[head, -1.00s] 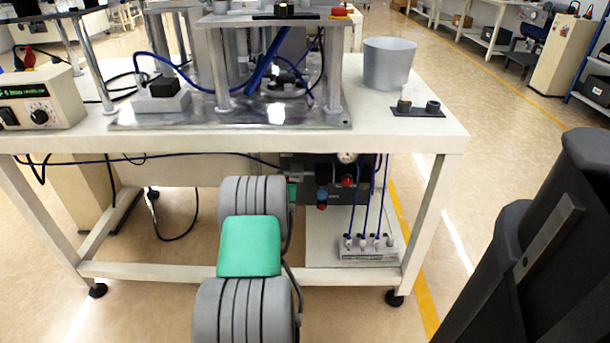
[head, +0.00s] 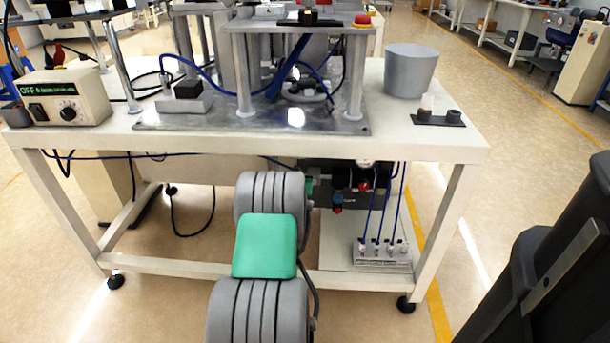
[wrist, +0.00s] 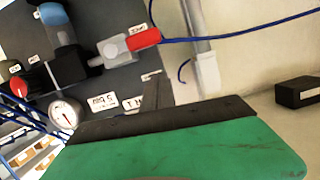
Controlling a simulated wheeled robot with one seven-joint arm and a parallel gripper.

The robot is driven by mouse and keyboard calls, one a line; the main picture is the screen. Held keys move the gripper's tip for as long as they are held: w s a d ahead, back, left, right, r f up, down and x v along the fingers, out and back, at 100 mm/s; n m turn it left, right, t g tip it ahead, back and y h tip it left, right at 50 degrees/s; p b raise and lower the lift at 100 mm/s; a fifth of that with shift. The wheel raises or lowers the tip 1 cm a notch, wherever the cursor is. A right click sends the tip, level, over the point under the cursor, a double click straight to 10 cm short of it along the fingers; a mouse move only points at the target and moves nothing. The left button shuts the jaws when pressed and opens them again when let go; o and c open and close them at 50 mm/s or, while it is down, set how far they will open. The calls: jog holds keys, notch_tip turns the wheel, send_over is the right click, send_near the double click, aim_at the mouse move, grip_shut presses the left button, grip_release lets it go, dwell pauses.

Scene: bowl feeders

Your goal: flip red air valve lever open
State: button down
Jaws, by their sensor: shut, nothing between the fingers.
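The red lever (wrist: 145,40) sits on a grey valve body (wrist: 115,48) on a dark panel in the wrist view. It points to the right, roughly in line with the valve body and the blue tube beyond it. In the head view my arm blocks the valve, and I cannot make out the lever. My gripper (wrist: 165,118) shows as a green body with a dark edge across the bottom of the wrist view. It is shut and empty, below and apart from the lever. In the head view my gripper is hidden behind my arm.
A pressure gauge (wrist: 63,112), a blue knob (wrist: 53,13) and a red knob (wrist: 20,88) sit close to the valve. The white table (head: 430,140) overhangs the panel. A fitting block (head: 382,255) with blue tubes stands on the lower shelf at right.

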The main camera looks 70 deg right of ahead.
jog(key=p+v, duration=0.2)
jog(key=v, duration=0.8)
jog(key=shift+p, duration=0.35)
